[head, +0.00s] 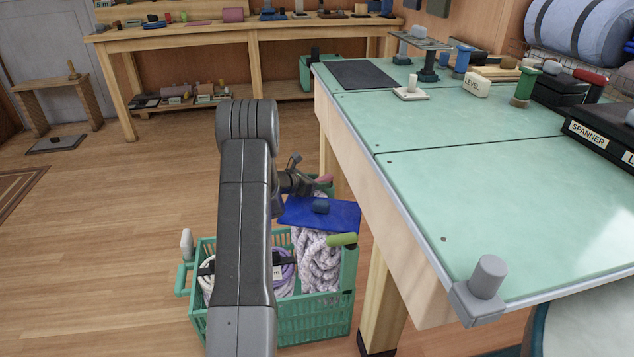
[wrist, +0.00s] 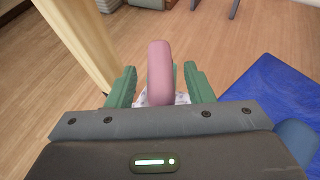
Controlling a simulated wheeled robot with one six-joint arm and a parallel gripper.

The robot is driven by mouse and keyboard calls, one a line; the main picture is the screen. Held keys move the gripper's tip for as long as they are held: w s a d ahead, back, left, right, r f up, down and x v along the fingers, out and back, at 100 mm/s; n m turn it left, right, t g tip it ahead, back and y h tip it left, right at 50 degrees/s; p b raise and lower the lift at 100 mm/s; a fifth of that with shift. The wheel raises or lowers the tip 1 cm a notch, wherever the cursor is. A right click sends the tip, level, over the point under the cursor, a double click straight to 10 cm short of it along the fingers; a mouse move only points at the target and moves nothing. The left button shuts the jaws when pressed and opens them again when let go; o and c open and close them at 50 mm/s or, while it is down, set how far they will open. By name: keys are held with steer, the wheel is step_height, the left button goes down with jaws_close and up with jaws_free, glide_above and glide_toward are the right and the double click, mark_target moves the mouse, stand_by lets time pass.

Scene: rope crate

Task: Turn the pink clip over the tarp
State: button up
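The pink clip (head: 323,180) is at the far rim of the green crate (head: 315,322), beside the blue tarp (head: 340,213). In the wrist view the pink clip (wrist: 160,75) stands upright between the two green fingers of my gripper (wrist: 161,85). A narrow gap shows on each side of it, so my gripper looks open around it. The tarp (wrist: 270,100) lies to the right there, clear of the clip. A dark blue clip (head: 320,206) sits on the tarp. My arm hides part of the crate and the gripper's fingertips in the head view.
Speckled rope (head: 317,262) and coiled ropes lie in the crate. A green clip (head: 342,240) is at its right side, a white one (head: 187,241) at the left. The green-topped workbench (head: 520,200) stands close on the right. The floor (head: 110,250) at left is clear.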

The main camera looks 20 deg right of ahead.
steer(key=shift+r, duration=0.1)
steer(key=p+v, duration=0.3)
steer(key=v, duration=1)
steer(key=shift+s+a+p, duration=0.15)
steer(key=shift+a+p, duration=0.15)
steer(key=shift+a, duration=0.05)
